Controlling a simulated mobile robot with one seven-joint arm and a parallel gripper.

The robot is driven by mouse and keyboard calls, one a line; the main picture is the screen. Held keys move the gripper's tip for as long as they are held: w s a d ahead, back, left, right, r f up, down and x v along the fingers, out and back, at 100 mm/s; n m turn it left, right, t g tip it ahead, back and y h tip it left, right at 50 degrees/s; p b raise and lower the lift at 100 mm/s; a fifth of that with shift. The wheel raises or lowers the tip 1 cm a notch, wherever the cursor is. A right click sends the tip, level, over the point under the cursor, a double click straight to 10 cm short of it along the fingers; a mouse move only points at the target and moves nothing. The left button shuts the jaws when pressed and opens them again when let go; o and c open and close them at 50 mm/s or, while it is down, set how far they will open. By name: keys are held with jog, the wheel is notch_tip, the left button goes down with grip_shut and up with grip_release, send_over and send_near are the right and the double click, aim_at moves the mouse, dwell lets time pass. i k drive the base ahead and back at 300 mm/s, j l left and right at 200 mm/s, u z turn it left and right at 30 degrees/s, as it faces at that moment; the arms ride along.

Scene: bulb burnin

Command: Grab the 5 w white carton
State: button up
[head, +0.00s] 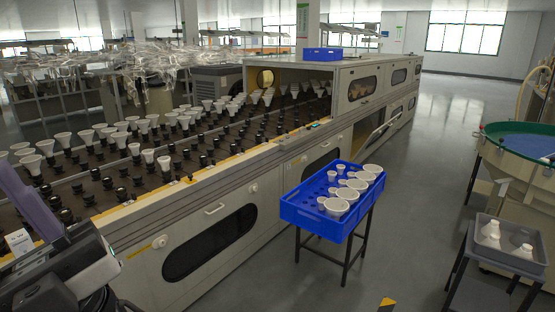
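A small white card-like or box-like piece (19,241) with faint dark marks shows at the far left, by the near edge of the burn-in line. It is partly hidden by my arm. I cannot read the marks or tell whether it is the 5 W white carton. No other carton is clearly visible. Dark and grey parts of my arm fill the lower left corner, close to this white piece. My gripper's fingertips are not distinguishable, and I cannot see anything held.
The long burn-in line (212,210) carries rows of white bulbs and black sockets. A blue crate (318,222) of white bulbs stands on a black stand. A grey bin (505,262) with several bulbs is at right, near a green-rimmed round table (500,146).

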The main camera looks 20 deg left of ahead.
aim_at(20, 242)
jog(key=i+u, duration=0.4)
jog(key=i+l+u, duration=0.2)
jog(key=i+u, duration=0.2)
jog(key=i, duration=0.15)
jog(key=i+u, duration=0.15)
jog(key=u, duration=0.25)
jog(key=i+u, duration=0.15)
jog(key=u, duration=0.25)
jog(key=i+l+u, duration=0.15)
jog(key=u, duration=0.3)
jog(key=i+l+u, duration=0.1)
jog(key=i+u, duration=0.15)
jog(key=u, duration=0.2)
jog(key=i+l+u, duration=0.2)
jog(key=u, duration=0.25)
jog(key=i+l+u, duration=0.25)
jog(key=u, duration=0.2)
